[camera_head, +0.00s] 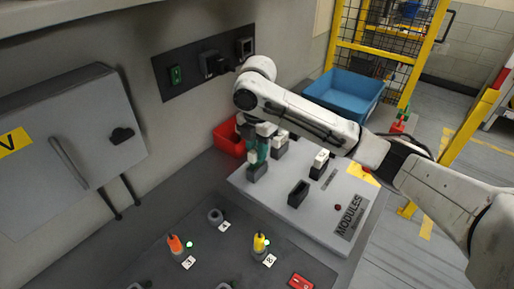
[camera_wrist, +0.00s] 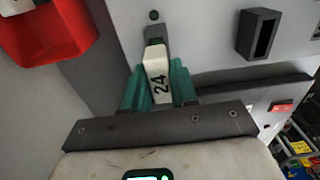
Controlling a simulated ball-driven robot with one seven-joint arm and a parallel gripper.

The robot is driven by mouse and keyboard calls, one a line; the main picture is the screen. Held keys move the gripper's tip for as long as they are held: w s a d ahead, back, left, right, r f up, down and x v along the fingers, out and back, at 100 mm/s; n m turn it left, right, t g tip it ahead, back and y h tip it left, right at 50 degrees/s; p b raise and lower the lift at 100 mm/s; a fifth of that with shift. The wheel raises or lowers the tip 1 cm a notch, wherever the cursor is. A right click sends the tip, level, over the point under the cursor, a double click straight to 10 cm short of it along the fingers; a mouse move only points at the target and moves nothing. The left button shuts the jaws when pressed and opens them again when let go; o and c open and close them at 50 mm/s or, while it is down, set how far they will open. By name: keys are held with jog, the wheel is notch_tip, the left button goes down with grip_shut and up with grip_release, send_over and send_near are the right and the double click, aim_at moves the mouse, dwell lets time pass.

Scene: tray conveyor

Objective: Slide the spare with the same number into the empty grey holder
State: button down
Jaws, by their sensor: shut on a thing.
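My gripper (camera_head: 258,152) has teal fingers, also seen in the wrist view (camera_wrist: 160,88), and is shut on a white module (camera_wrist: 158,72) marked 24. The module's far end meets a grey holder (camera_wrist: 154,34); whether it is fully seated cannot be told. This holder shows below my fingers in the head view (camera_head: 257,173). An empty dark grey holder (camera_head: 299,193) stands to the right on the light panel and shows its open slot in the wrist view (camera_wrist: 260,34). Another white module (camera_head: 320,160) stands in a holder farther right; its number is too small to read.
The light panel (camera_head: 345,222) is marked MODULES. A red bin (camera_head: 228,138) lies behind my gripper, and a blue bin (camera_head: 345,92) at the back. Orange (camera_head: 174,244) and yellow (camera_head: 260,243) pieces stand on the dark bench in front. A grey cabinet (camera_head: 75,140) is at left.

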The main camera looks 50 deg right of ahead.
jog(key=shift+f+b, duration=0.95)
jog(key=shift+f, duration=0.6)
jog(key=c, duration=0.8)
grip_release()
jog(key=shift+r, duration=0.1)
notch_tip(320, 180, up, 11)
jog(key=shift+f+p, duration=0.15)
jog(key=shift+p, duration=0.15)
